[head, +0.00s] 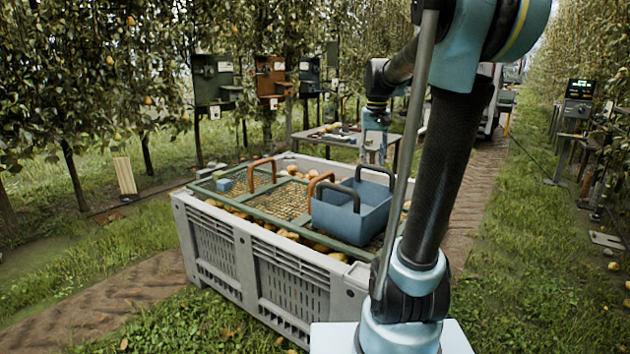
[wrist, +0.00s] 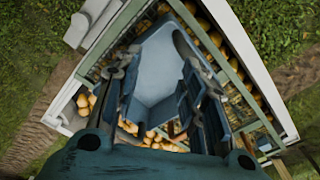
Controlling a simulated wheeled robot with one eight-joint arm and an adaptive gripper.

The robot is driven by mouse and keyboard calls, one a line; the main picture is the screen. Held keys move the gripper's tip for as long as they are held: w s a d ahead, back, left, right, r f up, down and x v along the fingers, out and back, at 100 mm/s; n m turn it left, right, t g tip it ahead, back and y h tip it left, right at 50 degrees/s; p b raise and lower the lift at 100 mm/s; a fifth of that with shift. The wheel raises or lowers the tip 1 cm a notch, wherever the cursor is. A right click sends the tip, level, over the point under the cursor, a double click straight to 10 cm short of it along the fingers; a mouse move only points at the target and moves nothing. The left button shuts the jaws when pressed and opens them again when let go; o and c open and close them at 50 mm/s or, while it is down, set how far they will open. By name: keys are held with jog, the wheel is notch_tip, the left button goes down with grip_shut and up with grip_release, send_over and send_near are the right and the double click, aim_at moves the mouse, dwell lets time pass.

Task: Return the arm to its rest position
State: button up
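My gripper (head: 374,150) hangs pointing down over the far side of the large grey bin, behind the blue tote in the head view. In the wrist view my gripper (wrist: 160,88) has its two fingers spread, with no object seen held between them. The blue tote (head: 345,215) with dark handles rests on the green frame over the bin. It also shows below the fingers in the wrist view (wrist: 158,62). The fingertips are small and partly hidden in the head view.
The grey bin (head: 225,255) holds pears under a green frame (head: 225,200) with mesh and brown handles. A table (head: 320,137) with small items stands behind. Boxes on posts (head: 212,80) stand by the trees at left. A screen stand (head: 578,100) is at right.

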jog(key=s+f, duration=1)
jog(key=s, duration=0.3)
jog(key=s+f+n+t, duration=0.1)
jog(key=s+f, duration=0.9)
jog(key=s, duration=0.4)
jog(key=shift+f+t, duration=0.2)
jog(key=shift+t, duration=0.1)
jog(key=shift+w, duration=0.1)
jog(key=shift+w+f, duration=0.2)
jog(key=shift+w, duration=0.25)
